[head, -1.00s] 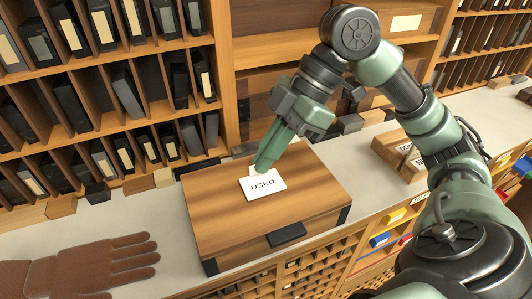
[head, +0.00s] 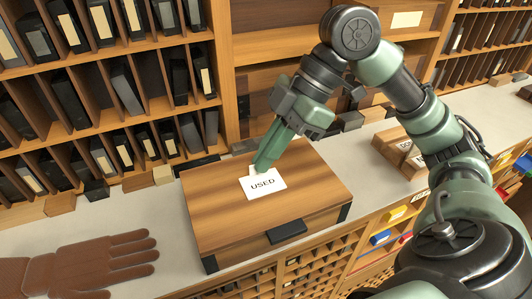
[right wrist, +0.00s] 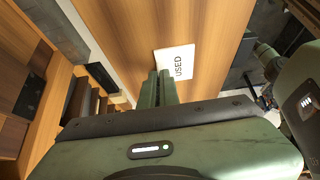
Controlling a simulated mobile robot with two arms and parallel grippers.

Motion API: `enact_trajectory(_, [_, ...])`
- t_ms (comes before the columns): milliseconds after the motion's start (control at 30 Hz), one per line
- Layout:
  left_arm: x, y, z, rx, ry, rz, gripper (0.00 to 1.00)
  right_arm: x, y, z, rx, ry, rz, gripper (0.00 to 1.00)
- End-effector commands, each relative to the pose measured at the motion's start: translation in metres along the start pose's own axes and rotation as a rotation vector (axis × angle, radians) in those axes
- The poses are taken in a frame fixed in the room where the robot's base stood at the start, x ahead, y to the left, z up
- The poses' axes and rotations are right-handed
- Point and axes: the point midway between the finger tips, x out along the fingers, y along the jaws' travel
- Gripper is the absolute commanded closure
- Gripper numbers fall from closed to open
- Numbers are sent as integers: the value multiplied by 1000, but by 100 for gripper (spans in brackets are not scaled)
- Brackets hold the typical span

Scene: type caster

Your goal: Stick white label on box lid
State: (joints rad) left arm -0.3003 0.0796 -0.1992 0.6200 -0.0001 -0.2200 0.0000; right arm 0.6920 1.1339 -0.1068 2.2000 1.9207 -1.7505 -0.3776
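The white label (head: 264,184), printed "USED", lies at or just above the lid of the wooden box (head: 215,205), near the lid's middle; a tiny gap cannot be ruled out. My right gripper (head: 262,168) points down at the label's back edge, its green fingers together with the edge between them. In the right wrist view, the label (right wrist: 177,65) shows at the tips of the closed fingers (right wrist: 157,88), over the wood lid. The fingers hide part of the label's edge. My left gripper is not in view.
A brown glove-shaped hand (head: 100,265) lies on the pale counter (head: 150,210), left of the box. Shelves of dark cases (head: 75,100) stand behind. Small wooden blocks (head: 60,205) line the counter's back. Wooden boxes (head: 395,146) stand right, partly behind my right arm.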

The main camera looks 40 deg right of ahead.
Motion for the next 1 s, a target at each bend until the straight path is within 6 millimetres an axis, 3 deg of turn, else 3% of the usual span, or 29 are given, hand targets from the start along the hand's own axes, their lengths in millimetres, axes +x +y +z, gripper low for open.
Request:
enact_trajectory(367, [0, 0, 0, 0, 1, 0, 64, 1, 0, 0, 0, -1, -1, 100])
enact_trajectory(400, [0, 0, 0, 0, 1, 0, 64, 1, 0, 0, 0, -1, -1, 87])
enact_trajectory(467, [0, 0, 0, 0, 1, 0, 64, 1, 0, 0, 0, -1, -1, 72])
enact_trajectory(800, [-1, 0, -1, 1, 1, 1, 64, 0, 0, 0, 0, -1, -1, 72])
enact_trajectory(1000, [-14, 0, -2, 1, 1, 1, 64, -11, 0, -7, 0, -1, -1, 72])
